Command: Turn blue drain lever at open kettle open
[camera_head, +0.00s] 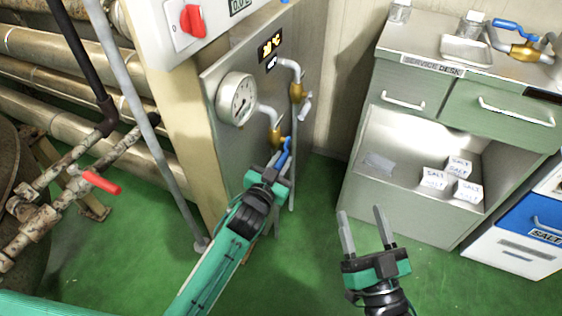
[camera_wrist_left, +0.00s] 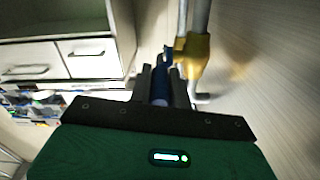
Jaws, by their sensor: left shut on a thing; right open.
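A blue lever (camera_head: 286,149) sits on a brass valve (camera_head: 275,134) at the end of a pipe on the grey panel. My left gripper (camera_head: 278,167) is shut on this lever. In the left wrist view the blue lever (camera_wrist_left: 160,88) lies between the two dark fingers, and the brass valve (camera_wrist_left: 193,55) is just right of them. The fingers hide part of the lever. My right gripper (camera_head: 362,211) is open and empty in front of the cabinet. A dark rusty vessel (camera_head: 12,175), only partly in view, stands at the left edge.
A gauge (camera_head: 236,98) and a second brass valve (camera_head: 297,92) are on the panel beside the lever. A red-handled valve (camera_head: 100,181) is on rusty pipes at left. The service desk (camera_head: 395,125) at right carries another blue-handled valve (camera_head: 517,29). Green floor is clear below.

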